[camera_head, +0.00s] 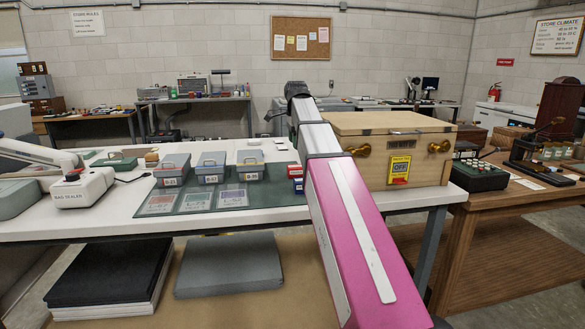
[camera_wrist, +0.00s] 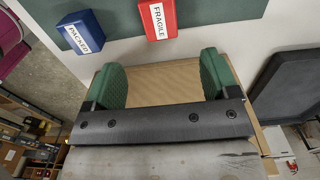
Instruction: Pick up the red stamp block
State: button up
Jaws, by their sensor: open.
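The red stamp block (camera_wrist: 157,18), with a white label reading FRAGILE, is at the top of the wrist view. The gripper is not visible in the head view.
The white bench (camera_head: 120,225) carries a green mat (camera_head: 125,203) with several grey bins, cards and a bag sealer (camera_head: 82,189). A wooden box (camera_head: 385,140) stands right of my arm.

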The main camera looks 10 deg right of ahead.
aim_at(295, 166)
jog(key=shift+w+f, duration=0.1)
jog(key=shift+f, duration=0.05)
notch_tip(295, 166, down, 11)
jog(key=shift+a+r, duration=0.15)
jog(key=shift+r, duration=0.05)
jog(key=c, duration=1)
